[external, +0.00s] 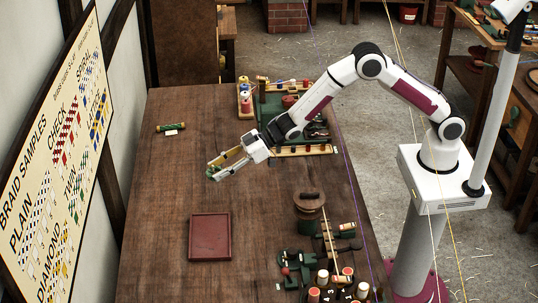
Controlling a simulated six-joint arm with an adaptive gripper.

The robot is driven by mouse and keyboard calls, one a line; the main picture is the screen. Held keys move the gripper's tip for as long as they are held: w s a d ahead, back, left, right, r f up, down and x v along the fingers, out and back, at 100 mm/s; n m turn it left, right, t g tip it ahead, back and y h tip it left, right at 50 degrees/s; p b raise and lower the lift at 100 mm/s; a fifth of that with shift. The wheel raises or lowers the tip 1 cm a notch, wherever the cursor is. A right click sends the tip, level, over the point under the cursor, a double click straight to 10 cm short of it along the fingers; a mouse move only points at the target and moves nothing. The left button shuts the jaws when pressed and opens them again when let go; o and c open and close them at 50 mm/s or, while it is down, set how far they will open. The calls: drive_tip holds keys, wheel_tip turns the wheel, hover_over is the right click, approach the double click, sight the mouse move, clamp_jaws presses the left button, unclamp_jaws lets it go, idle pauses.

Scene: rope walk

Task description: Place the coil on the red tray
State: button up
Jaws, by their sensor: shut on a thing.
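The red tray (194,237) lies flat and empty on the wooden table, toward the front left. My gripper (213,172) is above the table, behind the tray in the picture, with its fingers pointing down and left. It is shut on a small green thing, which looks like the coil (211,170); the fingers hide part of it. The coil is apart from the tray. I cannot tell exactly how high it is held.
A green roll with a white tag (171,128) lies at the back left. A tray of spools and tools (290,101) is behind my arm.

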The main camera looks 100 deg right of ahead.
drive_tip(key=a, duration=1.4)
drive_tip(key=shift+a+r+n+y, duration=0.15)
drive_tip(key=shift+r+n+y, duration=0.15)
drive_tip(key=shift+r+n, duration=0.1)
drive_tip(key=shift+s, duration=0.1)
drive_tip(key=shift+f, duration=0.1)
hover_over(223, 227)
drive_tip(key=shift+f, duration=3)
drive_tip(key=shift+f, duration=0.1)
drive_tip(key=shift+f, duration=1.8)
drive_tip(key=shift+f, duration=0.15)
